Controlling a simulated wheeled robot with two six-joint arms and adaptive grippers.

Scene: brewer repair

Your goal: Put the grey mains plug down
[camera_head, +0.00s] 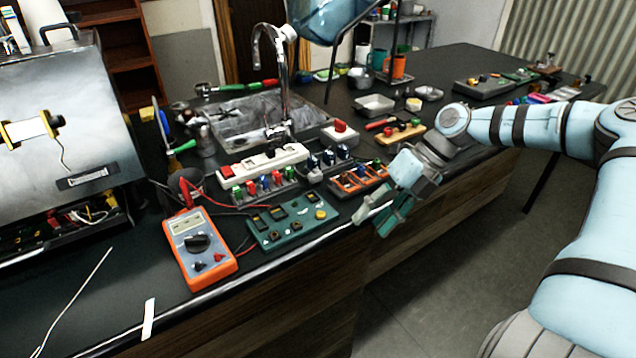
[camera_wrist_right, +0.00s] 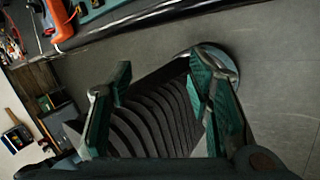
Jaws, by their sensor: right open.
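My right gripper (camera_head: 374,220) is at the front edge of the workbench, just right of the green board, with its fingers pointing down and to the left. In the right wrist view the gripper (camera_wrist_right: 162,78) is open, its two green-padded fingers apart with nothing held between them. Behind the fingers is a dark ribbed shape over the grey floor. I cannot make out the grey mains plug for certain in either view. A white power strip (camera_head: 264,166) with a red switch lies on the bench behind the component rows. My left gripper is not in view.
An orange multimeter (camera_head: 199,250) with red leads lies left of the green board (camera_head: 291,221). A rack of orange-framed parts (camera_head: 358,181) is just behind my right gripper. A metal sink with a tap (camera_head: 262,45) is behind. The bench's front left is mostly clear.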

